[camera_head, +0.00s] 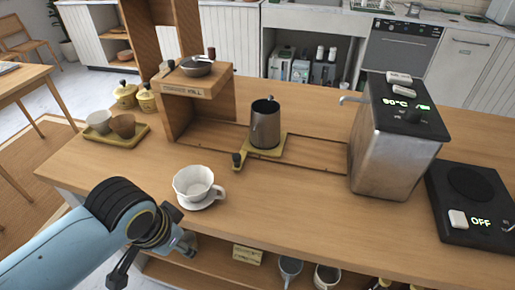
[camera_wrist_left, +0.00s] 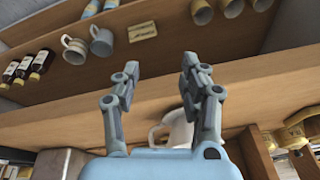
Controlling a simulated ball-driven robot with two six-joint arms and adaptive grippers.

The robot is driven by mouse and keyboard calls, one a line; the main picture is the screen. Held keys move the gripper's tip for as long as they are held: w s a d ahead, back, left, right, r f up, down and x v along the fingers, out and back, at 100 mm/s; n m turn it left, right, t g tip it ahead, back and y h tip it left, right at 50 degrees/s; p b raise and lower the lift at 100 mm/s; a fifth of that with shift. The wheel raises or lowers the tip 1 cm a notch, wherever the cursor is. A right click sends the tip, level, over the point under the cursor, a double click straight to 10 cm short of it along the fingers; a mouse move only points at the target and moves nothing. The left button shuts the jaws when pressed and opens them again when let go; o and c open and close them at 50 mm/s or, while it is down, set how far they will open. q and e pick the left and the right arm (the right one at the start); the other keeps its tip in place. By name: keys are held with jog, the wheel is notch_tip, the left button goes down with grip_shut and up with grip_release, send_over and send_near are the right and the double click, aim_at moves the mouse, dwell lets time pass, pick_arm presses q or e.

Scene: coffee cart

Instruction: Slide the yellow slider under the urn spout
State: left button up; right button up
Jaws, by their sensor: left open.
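The yellow slider (camera_head: 276,147) sits in a recessed track in the counter, with its dark knob (camera_head: 239,160) toward the front left. A metal pitcher (camera_head: 265,124) stands upright on the slider. The metal urn (camera_head: 388,150) stands to the right. Its spout (camera_head: 352,99) points left, beyond the track's right end, and the slider is left of it. My left gripper (camera_head: 150,250) is low at the counter's front edge, left of and below the slider. In the left wrist view my left gripper (camera_wrist_left: 160,85) is open and empty. My right gripper is in neither view.
A white dripper cup (camera_head: 194,185) on a saucer stands between my left gripper and the slider. A wooden stand (camera_head: 190,95) with a pan is behind left. A tray (camera_head: 100,135) with cups is at left. A black scale (camera_head: 470,205) reading OFF is at right.

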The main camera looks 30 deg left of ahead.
pick_arm(q)
notch_tip(320, 180, up, 4)
jog(key=w+d+p, duration=0.1)
jog(key=w, duration=0.2)
jog(key=t+h+p, duration=0.1)
jog(key=p, duration=0.3)
send_near(236, 156)
jog(key=x, duration=1)
jog(key=shift+w+f, duration=0.1)
jog(key=shift+f, duration=0.2)
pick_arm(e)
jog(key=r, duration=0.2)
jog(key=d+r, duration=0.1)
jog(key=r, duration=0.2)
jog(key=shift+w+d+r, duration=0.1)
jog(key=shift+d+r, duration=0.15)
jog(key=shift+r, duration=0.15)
pick_arm(q)
grip_shut()
